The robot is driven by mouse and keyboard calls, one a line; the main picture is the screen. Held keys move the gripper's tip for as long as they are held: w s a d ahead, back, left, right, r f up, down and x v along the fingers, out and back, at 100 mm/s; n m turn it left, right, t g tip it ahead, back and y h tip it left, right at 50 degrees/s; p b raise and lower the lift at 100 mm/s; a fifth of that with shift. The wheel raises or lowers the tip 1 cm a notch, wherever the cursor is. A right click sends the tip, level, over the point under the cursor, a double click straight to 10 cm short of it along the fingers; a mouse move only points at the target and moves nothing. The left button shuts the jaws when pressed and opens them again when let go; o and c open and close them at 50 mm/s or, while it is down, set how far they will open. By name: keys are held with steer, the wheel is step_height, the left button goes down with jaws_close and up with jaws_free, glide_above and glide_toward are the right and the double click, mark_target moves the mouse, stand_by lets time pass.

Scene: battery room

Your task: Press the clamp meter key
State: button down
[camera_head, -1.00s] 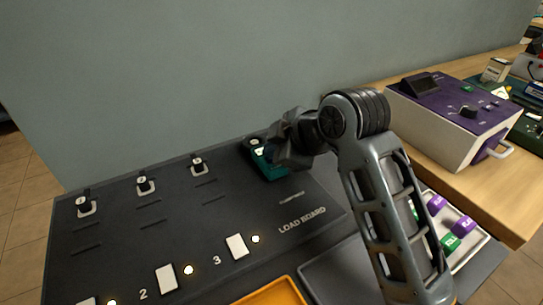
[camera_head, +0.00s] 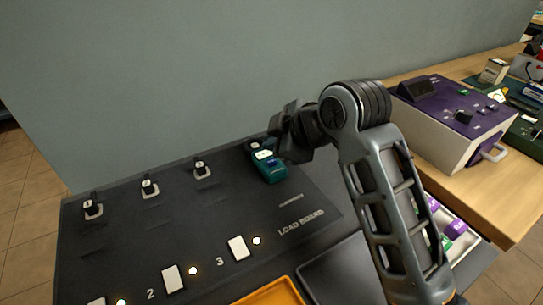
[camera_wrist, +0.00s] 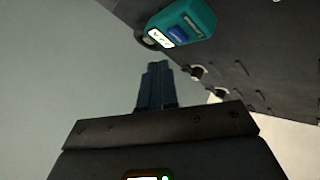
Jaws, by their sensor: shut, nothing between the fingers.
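The clamp meter (camera_head: 272,170) is teal with a black clamp end and a small lit display. It lies at the back right of the black load board, and also shows at the top of the wrist view (camera_wrist: 196,16). Its display and a blue key patch (camera_wrist: 177,35) face the wrist camera. My gripper (camera_head: 281,128) is above and beside the meter in the head view, apart from it as far as I can tell. In the wrist view its fingers (camera_wrist: 156,72) are together and empty, below the meter in the picture.
The load board (camera_head: 120,245) carries several black switches (camera_head: 202,170), white plates and small lamps. An orange tray (camera_head: 272,293) lies at its front. A purple-topped box (camera_head: 455,115) stands on the wooden bench at right. A plain wall is behind.

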mark_target(274, 167)
step_height(274, 167, up, 4)
steer(key=shift+f+p, duration=0.2)
steer(key=shift+p, duration=1)
